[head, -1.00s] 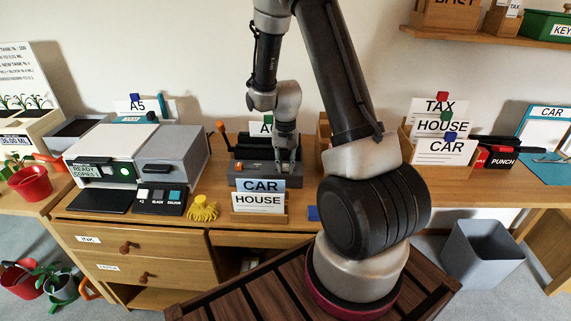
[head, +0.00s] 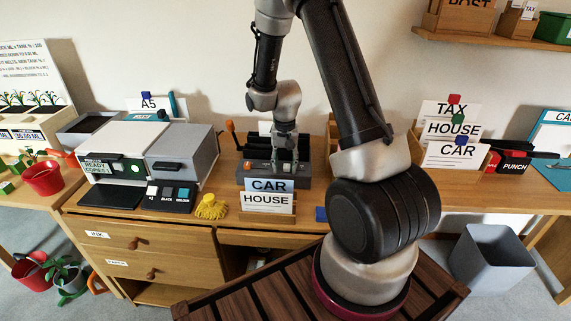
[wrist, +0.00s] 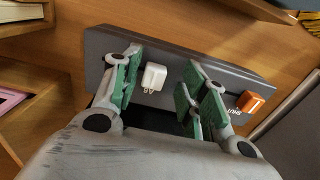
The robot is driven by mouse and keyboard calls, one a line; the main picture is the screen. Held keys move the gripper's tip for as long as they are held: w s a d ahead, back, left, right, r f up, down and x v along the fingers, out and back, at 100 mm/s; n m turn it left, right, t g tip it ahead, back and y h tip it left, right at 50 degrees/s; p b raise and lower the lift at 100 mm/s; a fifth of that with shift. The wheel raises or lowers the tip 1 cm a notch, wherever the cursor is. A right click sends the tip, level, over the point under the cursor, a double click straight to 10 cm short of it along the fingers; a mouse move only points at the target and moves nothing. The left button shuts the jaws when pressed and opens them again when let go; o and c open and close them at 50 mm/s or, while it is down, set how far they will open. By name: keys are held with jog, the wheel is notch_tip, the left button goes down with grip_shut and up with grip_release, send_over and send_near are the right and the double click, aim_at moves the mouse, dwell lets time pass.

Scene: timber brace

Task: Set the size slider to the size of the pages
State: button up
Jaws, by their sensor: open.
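The dark grey binding machine (head: 308,172) stands on the desk, behind the CAR and HOUSE cards. In the wrist view its face (wrist: 95,45) fills the middle. A white slider knob (wrist: 154,77) sits on it, with upside-down lettering that looks like A5 beside it. Any pages in the machine are hidden.
A printer (head: 130,150) with an A5 card (head: 152,103) on it stands left of the machine. The CAR card (head: 268,185) and HOUSE card (head: 267,201) stand in front. An orange-knobbed lever (head: 231,127) rises at the machine's left. TAX, HOUSE and CAR cards stand on the right.

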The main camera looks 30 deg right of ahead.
aim_at(285, 166)
notch_tip(285, 166, up, 12)
dwell(0.5)
dwell(0.4)
jog(key=s+a+r+n+t, duration=0.1)
jog(key=s+r+n+t, duration=0.1)
jog(key=s+r, duration=0.7)
jog(key=s+a+r+n+t, duration=0.1)
jog(key=s+r+n, duration=0.3)
jog(key=s+r, duration=0.5)
jog(key=s+t, duration=0.1)
jog(key=s, duration=0.6)
jog(key=shift+a+r+n, duration=0.2)
jog(key=shift+r+n, duration=0.2)
